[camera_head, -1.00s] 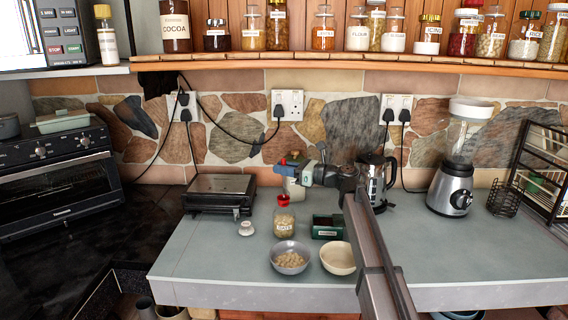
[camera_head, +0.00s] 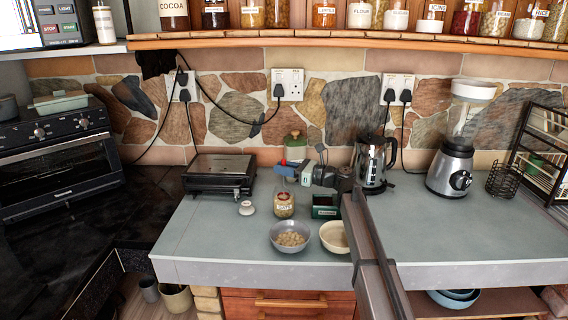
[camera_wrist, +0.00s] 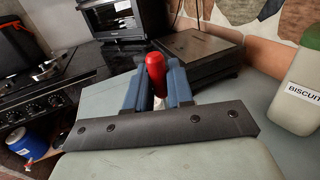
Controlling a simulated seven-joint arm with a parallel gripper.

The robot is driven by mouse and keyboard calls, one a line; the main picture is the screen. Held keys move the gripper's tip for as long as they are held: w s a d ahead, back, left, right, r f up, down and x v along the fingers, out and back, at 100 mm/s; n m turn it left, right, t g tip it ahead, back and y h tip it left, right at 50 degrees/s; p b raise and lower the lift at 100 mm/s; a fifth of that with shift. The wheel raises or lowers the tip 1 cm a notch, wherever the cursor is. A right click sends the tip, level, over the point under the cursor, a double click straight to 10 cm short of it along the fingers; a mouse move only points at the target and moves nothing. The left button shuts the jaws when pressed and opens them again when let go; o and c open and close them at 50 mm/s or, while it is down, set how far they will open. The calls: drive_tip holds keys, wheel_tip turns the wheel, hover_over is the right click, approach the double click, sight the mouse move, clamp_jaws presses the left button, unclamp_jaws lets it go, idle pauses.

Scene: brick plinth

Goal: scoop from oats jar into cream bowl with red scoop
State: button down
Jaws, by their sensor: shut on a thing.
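My gripper (camera_head: 283,170) is above the oats jar and shut on the red scoop. The scoop's red handle (camera_wrist: 156,72) stands up between the blue fingers in the wrist view. In the head view its red top (camera_head: 284,162) just shows. The scoop's lower end is not clearly visible; it appears to be down in the mouth of the oats jar (camera_head: 284,207), directly below the gripper. The cream bowl (camera_head: 334,237) stands at the counter's front, right of the jar, and looks empty; my arm covers its right edge.
A grey bowl (camera_head: 290,248) of pale pieces stands before the jar. A dark green box (camera_head: 325,209) is right of the jar, a white lid (camera_head: 246,208) left. The biscuit jar (camera_head: 295,146), kettle (camera_head: 372,165) and black grill (camera_head: 218,175) stand behind.

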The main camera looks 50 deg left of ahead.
drive_tip(key=shift+f, duration=1.55)
drive_tip(key=shift+r, duration=0.1)
drive_tip(key=shift+r, duration=6.05)
